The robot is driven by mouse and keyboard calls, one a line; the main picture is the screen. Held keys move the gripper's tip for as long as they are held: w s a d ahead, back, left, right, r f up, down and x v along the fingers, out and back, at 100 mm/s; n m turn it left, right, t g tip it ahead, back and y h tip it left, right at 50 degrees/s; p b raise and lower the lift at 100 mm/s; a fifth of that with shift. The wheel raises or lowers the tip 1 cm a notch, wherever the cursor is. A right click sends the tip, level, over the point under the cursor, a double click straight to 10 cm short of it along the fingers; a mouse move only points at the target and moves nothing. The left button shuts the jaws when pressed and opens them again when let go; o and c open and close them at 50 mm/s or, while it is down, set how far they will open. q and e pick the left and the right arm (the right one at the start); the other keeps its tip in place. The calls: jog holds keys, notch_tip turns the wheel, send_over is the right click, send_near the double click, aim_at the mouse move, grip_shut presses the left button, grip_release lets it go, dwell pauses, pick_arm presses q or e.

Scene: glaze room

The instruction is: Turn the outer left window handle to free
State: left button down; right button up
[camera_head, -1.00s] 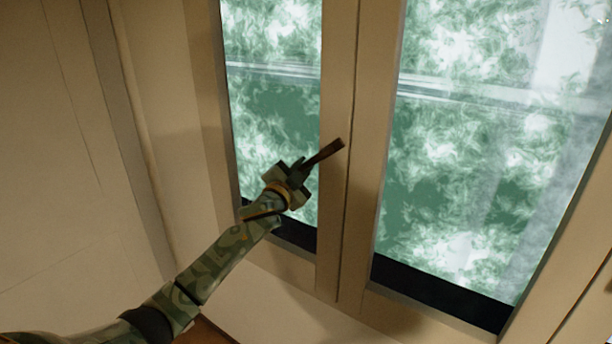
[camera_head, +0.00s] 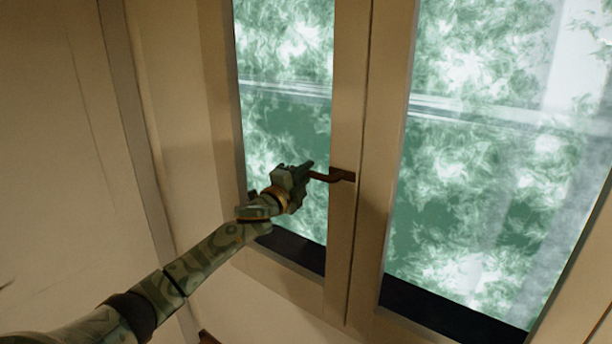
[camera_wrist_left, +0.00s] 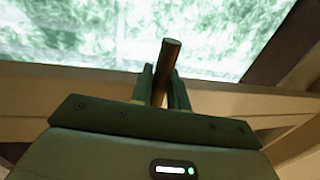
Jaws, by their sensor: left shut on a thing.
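The window handle (camera_head: 338,175) is a dark brown lever on the frame post between the left and middle panes. In the head view it points left from its mount, roughly level. My left gripper (camera_head: 308,173) is shut on its free end, in front of the left pane. In the left wrist view the brown handle (camera_wrist_left: 167,62) stands between the two dark green fingers of my left gripper (camera_wrist_left: 161,88), its end sticking out past them. My right gripper is in neither view.
The left pane (camera_head: 285,125) and a wider pane (camera_head: 490,170) to its right show blurred green outside. A beige wall (camera_head: 60,180) fills the left side. The window frame's lower ledge (camera_head: 285,285) runs beneath the panes.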

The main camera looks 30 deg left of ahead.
pick_arm(q)
jog(key=shift+r, duration=0.15)
dwell(0.3)
jog(key=c, duration=1.4)
grip_release()
jog(key=shift+b+v, duration=2.05)
jog(key=shift+v, duration=6.1)
jog(key=shift+a, duration=0.1)
